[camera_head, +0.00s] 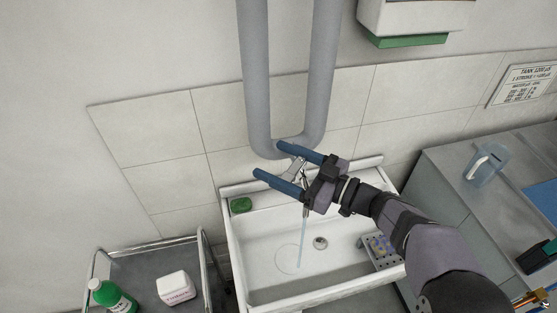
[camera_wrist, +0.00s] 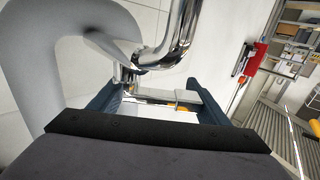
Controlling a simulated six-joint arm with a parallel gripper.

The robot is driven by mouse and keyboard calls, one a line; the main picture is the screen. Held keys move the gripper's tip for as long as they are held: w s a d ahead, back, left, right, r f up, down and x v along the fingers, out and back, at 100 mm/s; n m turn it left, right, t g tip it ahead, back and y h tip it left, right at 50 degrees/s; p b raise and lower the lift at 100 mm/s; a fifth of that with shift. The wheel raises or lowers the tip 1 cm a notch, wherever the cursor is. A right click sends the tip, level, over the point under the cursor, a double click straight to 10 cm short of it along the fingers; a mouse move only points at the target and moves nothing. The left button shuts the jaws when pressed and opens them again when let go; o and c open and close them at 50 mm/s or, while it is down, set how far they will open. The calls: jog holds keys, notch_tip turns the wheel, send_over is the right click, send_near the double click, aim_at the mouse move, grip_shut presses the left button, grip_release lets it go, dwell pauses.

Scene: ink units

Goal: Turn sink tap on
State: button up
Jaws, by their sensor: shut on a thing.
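The chrome sink tap (camera_head: 297,170) stands at the back of the white sink (camera_head: 262,228), below a grey pipe. A thin pale-blue stream of water (camera_head: 303,240) falls from it into the basin. My gripper (camera_head: 269,159) reaches in from the right, with its two blue fingers on either side of the tap. In the wrist view, the tap's curved chrome pipe (camera_wrist: 178,38) rises in front of my gripper (camera_wrist: 157,88), and a flat metal lever (camera_wrist: 188,97) lies between the fingers. The gripper is shut on the tap; the exact contact is partly hidden.
A thick grey U-shaped pipe (camera_head: 257,80) hangs on the wall just behind the tap. A green sponge (camera_head: 241,205) lies on the sink's left ledge, and a grey perforated holder (camera_head: 381,252) sits at its right.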

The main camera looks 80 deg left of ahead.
aim_at(299, 171)
jog(key=shift+r, duration=0.1)
jog(key=o, duration=1.5)
jog(key=shift+w, duration=0.1)
jog(key=b+v, duration=0.3)
jog(key=v, duration=0.3)
jog(key=shift+w+d, duration=0.2)
jog(key=shift+d, duration=0.05)
jog(key=shift+w+d, duration=0.2)
jog(key=shift+d, duration=0.05)
